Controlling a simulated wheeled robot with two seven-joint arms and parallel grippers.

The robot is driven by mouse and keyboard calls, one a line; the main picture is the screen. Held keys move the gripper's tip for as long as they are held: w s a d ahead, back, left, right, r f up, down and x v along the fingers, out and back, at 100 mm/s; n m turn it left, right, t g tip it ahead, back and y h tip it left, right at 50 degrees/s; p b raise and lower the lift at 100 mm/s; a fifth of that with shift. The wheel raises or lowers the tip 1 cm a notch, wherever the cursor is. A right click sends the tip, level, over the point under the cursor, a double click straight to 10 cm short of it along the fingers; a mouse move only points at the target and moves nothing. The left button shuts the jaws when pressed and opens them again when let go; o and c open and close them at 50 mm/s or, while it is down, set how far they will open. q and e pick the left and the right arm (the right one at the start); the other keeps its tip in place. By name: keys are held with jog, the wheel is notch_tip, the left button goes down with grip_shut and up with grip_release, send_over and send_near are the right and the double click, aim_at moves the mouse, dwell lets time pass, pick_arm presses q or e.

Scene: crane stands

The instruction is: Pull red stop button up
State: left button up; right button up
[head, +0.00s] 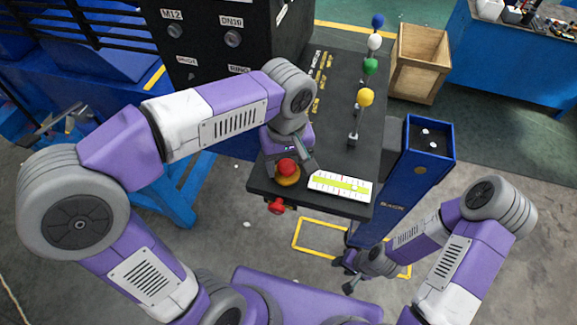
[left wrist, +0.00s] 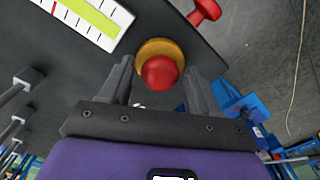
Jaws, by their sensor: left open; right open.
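The red stop button (head: 287,167) sits on a yellow base (head: 288,180) at the near left corner of the black panel (head: 325,125). In the left wrist view the red button (left wrist: 160,72) shows between my left gripper's two fingers, with its yellow base (left wrist: 158,47) beyond it. My left gripper (head: 294,158) is open, with one finger on each side of the button and a gap visible on both sides. My right gripper (head: 350,281) is open and empty, low near the floor, away from the panel.
A white and yellow-green scale (head: 340,186) lies right of the button. A red knob (head: 277,206) projects from the panel's front edge. Levers with yellow (head: 366,98), green (head: 370,66), white and blue balls stand along the right. A blue post (head: 425,150) stands further right.

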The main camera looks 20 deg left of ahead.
aim_at(287, 164)
pick_arm(q)
jog(key=c, duration=0.8)
jog(key=shift+r+p, duration=0.7)
jog(key=shift+r, duration=0.1)
jog(key=o, duration=0.9)
jog(key=shift+f, duration=0.1)
notch_tip(287, 164, up, 7)
jog(key=p, duration=0.6)
